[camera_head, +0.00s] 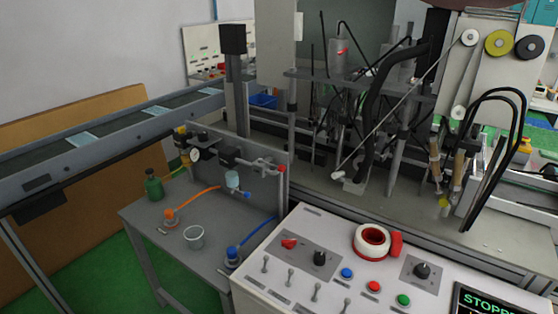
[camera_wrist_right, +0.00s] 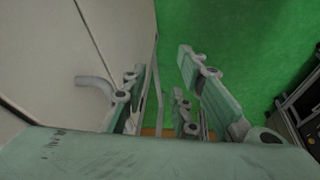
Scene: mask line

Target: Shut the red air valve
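A small red part (camera_head: 281,168), which looks like the red valve's handle, sits at the right end of the pipe fittings on a grey upright panel (camera_head: 262,187). Its exact setting is too small to tell. My right gripper (camera_wrist_right: 160,78) shows only in the right wrist view. Its fingers are apart with nothing between them, above a green floor. The red part is not visible in that view. My left gripper is in neither view.
A grey side table holds a green bottle (camera_head: 153,186), a clear cup (camera_head: 194,237) and orange and blue hoses. The white control console (camera_head: 330,236) with switches and a tape roll (camera_head: 372,242) stands in front. A pale panel with a curved handle (camera_wrist_right: 97,84) is beside my right gripper.

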